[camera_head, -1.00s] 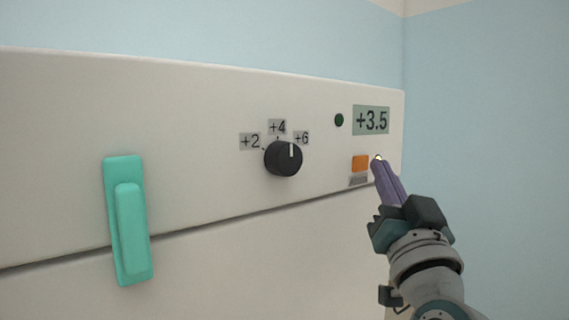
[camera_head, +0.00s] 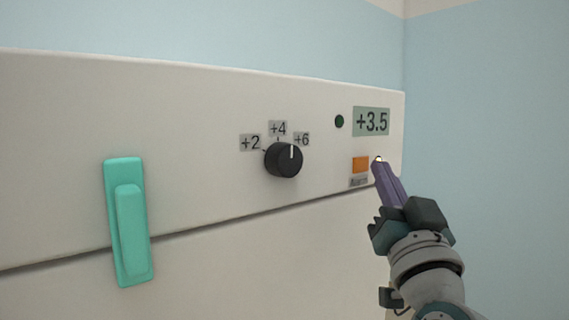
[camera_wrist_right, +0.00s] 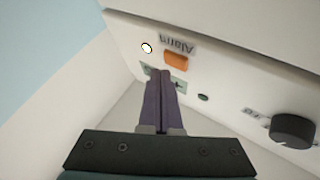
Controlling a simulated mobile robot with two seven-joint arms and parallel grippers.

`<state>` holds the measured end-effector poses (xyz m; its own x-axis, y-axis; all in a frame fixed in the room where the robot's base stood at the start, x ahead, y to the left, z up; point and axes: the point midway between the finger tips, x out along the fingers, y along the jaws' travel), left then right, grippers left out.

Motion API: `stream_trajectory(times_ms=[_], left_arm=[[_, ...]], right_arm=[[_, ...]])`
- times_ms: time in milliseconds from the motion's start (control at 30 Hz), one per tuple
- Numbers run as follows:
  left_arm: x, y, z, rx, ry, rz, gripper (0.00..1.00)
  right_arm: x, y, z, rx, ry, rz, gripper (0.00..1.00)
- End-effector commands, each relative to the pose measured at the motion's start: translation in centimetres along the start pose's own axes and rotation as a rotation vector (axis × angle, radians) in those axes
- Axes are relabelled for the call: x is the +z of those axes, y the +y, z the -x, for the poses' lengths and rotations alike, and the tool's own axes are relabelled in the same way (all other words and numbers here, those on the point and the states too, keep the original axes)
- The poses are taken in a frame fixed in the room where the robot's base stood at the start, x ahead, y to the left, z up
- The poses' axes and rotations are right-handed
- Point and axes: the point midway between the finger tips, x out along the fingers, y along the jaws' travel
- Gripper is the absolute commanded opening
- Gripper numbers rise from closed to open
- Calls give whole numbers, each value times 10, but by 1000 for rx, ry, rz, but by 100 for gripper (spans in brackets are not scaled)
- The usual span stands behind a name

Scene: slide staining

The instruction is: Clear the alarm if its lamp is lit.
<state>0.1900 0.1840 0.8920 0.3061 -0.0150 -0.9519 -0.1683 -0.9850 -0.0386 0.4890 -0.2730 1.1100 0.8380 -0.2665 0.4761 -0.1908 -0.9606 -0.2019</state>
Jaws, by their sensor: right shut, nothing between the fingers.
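The alarm lamp (camera_wrist_right: 147,48) glows pale yellow-white in the right wrist view, beside the "Alarm" label (camera_wrist_right: 178,45). In the head view the lamp (camera_head: 378,158) shows as a small bright spot just above my right fingertips. The orange button (camera_head: 360,164) is directly above the label, left of my right gripper (camera_head: 379,166); it also shows in the wrist view (camera_wrist_right: 176,62). My right gripper is shut and empty, its purple fingers pointing at the panel beside the button. Whether they touch the panel cannot be told. My left gripper is not in view.
A display (camera_head: 371,121) reads +3.5, with a dark green round indicator (camera_head: 339,121) beside it. A black knob (camera_head: 284,160) has its mark near +6. A teal handle (camera_head: 129,221) sticks out at the left of the white front. A blue wall stands at right.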

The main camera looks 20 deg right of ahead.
Motion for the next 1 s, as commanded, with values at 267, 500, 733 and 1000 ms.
stream_trajectory(times_ms=[267,500,733,1000], left_arm=[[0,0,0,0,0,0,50],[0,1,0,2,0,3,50],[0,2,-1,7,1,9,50],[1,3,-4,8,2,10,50]], right_arm=[[0,0,0,0,0,0,0],[0,0,0,0,0,0,0],[1,-1,-1,0,0,0,0],[5,-4,-6,0,-1,-1,0]])
